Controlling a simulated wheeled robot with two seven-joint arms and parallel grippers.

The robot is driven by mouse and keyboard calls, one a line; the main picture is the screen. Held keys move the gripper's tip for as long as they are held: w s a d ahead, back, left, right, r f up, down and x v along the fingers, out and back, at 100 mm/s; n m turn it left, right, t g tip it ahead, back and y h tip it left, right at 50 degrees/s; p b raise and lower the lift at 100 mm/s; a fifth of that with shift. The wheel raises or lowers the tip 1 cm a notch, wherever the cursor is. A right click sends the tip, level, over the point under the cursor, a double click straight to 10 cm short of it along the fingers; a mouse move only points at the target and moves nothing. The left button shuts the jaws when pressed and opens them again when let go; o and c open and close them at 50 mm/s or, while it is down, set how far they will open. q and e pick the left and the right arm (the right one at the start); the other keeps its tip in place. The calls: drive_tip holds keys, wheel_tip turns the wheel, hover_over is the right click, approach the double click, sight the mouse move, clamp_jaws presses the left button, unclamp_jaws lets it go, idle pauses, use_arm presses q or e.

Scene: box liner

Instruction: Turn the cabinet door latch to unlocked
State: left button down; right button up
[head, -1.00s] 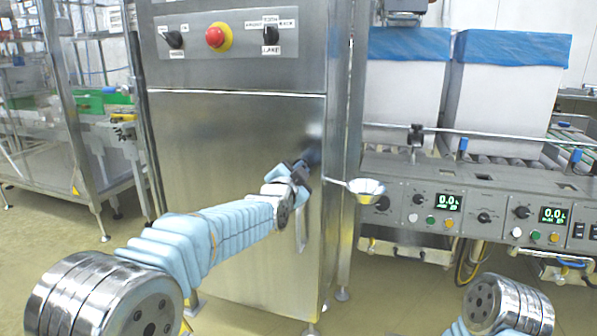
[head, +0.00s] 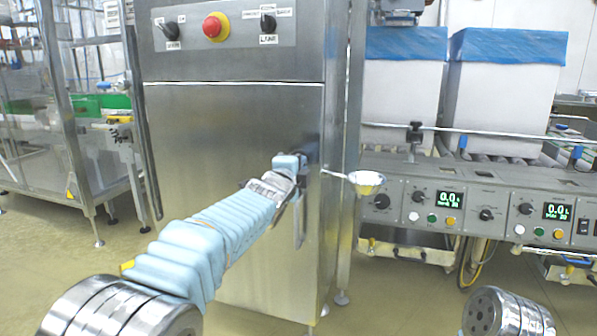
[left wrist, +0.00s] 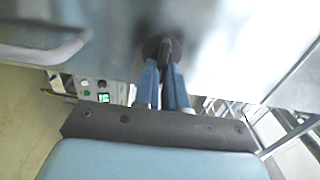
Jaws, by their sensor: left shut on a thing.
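The cabinet door (head: 225,160) is a plain steel panel under the control panel, and it looks closed. The latch (left wrist: 160,46) is a small dark knob on a round base in the left wrist view. My left gripper (left wrist: 163,75) has its blue fingers shut on the latch. In the head view the left gripper (head: 297,165) is at the door's right side, and it hides the latch there. My right gripper is not in view.
A door handle bar (left wrist: 45,45) shows in the left wrist view. A conveyor with control boxes (head: 470,205) and white bins (head: 500,100) stands to the right. A red stop button (head: 213,27) is above the door.

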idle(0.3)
use_arm(q)
drive_tip(key=c, duration=1.2)
unclamp_jaws()
drive_tip(key=shift+s, duration=0.1)
drive_tip(key=b+v, duration=0.3)
drive_tip(key=v, duration=1)
drive_tip(key=shift+s, duration=0.3)
drive_tip(key=shift+a, duration=0.1)
